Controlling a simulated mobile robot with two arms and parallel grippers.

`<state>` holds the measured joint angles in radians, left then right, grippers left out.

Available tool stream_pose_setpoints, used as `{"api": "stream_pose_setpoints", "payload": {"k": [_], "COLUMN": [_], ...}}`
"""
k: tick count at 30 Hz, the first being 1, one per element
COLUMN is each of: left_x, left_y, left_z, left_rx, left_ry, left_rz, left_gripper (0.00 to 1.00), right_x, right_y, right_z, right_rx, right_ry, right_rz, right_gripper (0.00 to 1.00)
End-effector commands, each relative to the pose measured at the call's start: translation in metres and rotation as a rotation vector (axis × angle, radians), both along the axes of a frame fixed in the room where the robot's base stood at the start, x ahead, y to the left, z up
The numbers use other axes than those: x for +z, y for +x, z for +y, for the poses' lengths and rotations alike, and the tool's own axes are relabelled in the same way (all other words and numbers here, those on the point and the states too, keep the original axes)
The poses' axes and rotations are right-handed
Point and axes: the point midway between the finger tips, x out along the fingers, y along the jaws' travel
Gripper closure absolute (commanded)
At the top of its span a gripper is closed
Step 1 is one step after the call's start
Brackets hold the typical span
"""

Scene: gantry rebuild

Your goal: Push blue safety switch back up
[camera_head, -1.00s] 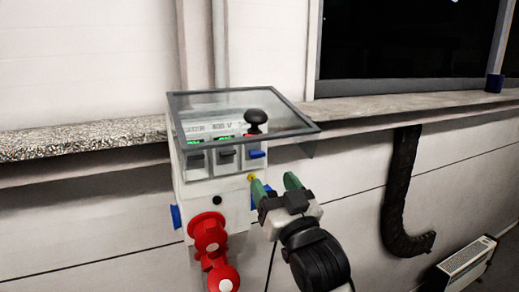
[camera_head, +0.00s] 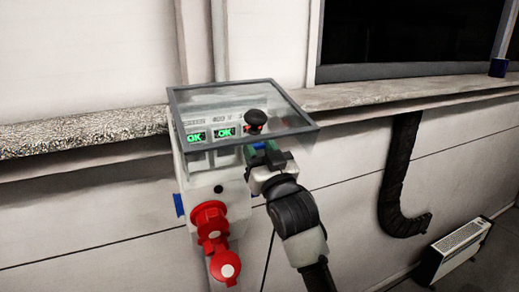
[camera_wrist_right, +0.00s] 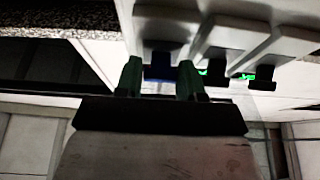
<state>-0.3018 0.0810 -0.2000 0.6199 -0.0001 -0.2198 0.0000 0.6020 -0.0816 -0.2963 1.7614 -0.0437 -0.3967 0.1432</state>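The blue safety switch (camera_head: 259,146) is on the front of the pale switch box (camera_head: 203,183), under the raised clear lid (camera_head: 240,95), at the right end of a row of switches. My right gripper (camera_head: 264,149) is up at the box front, by the blue switch and partly hiding it. In the right wrist view the gripper's green fingertips (camera_wrist_right: 160,78) are apart, with the blue switch (camera_wrist_right: 158,71) showing between them. Whether they touch it I cannot tell. My left gripper is not in view.
Two black switches (camera_wrist_right: 215,77) sit beside the blue one. Green "OK" displays (camera_head: 210,134) and a black knob (camera_head: 256,117) are near the lid. Red sockets (camera_head: 211,220) stick out below. A ledge (camera_head: 360,95) runs behind; a dark duct (camera_head: 397,180) is at right.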

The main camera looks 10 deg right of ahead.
Motion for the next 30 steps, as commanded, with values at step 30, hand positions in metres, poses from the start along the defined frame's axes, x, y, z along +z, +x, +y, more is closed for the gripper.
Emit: {"api": "stream_pose_setpoints", "payload": {"k": [30], "left_x": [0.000], "left_y": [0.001], "left_z": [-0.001], "left_rx": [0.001], "left_ry": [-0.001], "left_rz": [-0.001], "left_gripper": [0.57], "right_x": [0.014], "right_y": [0.001], "right_z": [0.000], "right_rx": [0.000], "right_ry": [-0.115], "right_rz": [0.355], "right_gripper": [0.88]}}
